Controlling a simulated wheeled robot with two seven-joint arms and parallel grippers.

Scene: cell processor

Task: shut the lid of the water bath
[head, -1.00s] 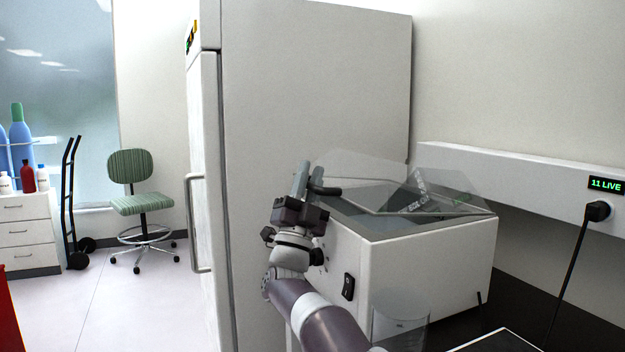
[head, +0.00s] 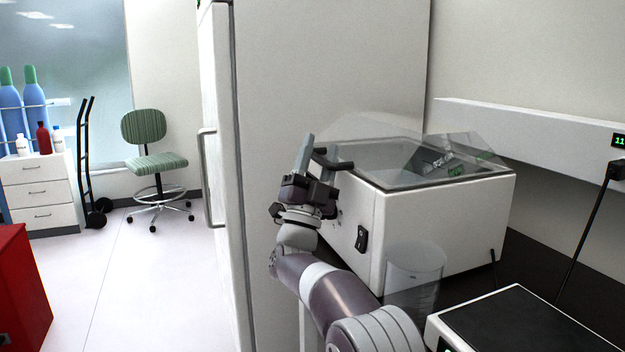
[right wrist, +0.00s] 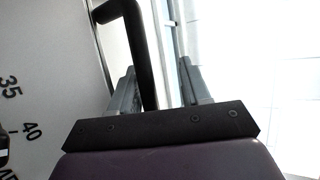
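The water bath (head: 440,225) is a white box on the dark bench, with a switch on its front. Its clear gabled lid (head: 375,128) lies low over the basin, on or very close to the rim; I cannot tell whether a small gap remains. The lid's black handle (head: 333,161) sticks out at the left front. My right gripper (head: 304,160) is at this handle. In the right wrist view, the gripper (right wrist: 158,88) has its fingers apart, with the black handle bar (right wrist: 145,50) between them, nearer the left finger. My left gripper is not in view.
A clear beaker (head: 415,272) stands in front of the bath, close to my right arm. A black-topped device (head: 515,325) is at the lower right. A tall white cabinet (head: 330,65) stands behind and left of the bath. The floor at left is open.

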